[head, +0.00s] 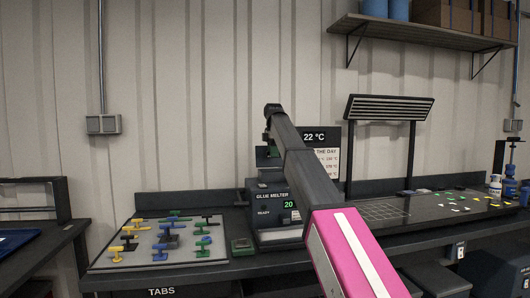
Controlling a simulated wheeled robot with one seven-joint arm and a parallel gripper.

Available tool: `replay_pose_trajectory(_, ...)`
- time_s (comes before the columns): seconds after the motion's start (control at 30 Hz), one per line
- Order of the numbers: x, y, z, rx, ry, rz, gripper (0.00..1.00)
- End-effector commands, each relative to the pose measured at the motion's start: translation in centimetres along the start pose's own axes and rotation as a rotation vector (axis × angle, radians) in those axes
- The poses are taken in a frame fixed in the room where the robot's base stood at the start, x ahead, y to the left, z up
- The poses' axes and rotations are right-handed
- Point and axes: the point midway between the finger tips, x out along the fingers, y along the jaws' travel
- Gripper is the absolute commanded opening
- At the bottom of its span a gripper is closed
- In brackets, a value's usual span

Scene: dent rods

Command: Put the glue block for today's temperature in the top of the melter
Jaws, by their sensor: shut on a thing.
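The glue melter (264,199) is a dark box on the bench in the middle, marked "GLUE MELTER" and "READY", with a green number starting with 20. My arm hides its right part. My gripper (268,146) points down above the melter's top, mostly behind my own arm. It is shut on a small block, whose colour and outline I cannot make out. A sign (315,136) behind reads 22 °C, with a partly hidden list of temperatures below. A small green block or tray (242,246) sits on the bench left of the melter.
A pale board (150,258) with yellow, blue, green and black tabs lies at the left, above a "TABS" label. A gridded mat (383,210), a black lamp stand (389,107) and small scattered pieces are to the right. A shelf (420,33) hangs above right.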

Motion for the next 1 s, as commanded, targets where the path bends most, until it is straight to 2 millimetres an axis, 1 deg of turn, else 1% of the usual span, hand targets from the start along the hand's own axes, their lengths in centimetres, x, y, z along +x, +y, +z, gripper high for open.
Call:
replay_pose_trajectory(0.17,0.3,0.0,0.0,0.001,0.000,0.000,0.06)
replay_pose_trajectory(0.37,1.4,-0.1,0.0,0.001,0.000,-0.001,0.06)
replay_pose_trajectory(1.0,6.7,-0.1,0.0,0.001,0.000,-0.002,0.06)
